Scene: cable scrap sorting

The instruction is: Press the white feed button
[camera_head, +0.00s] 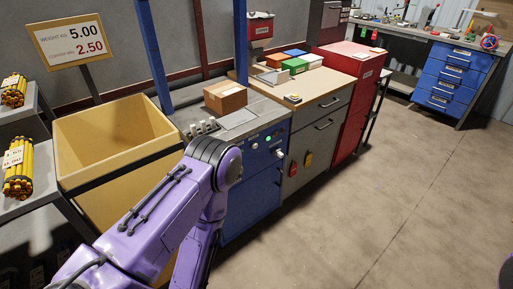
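My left gripper is out of sight. Only a sliver of my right arm shows at the lower right edge, and the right gripper is out of view.
A brown box (225,97) stands on the machine top. A yellow bin (115,135) is to the left, with yellow cable bundles (18,175) beside it. A grey cabinet (318,125) and red cabinet (352,100) stand to the right. The floor at right is clear.

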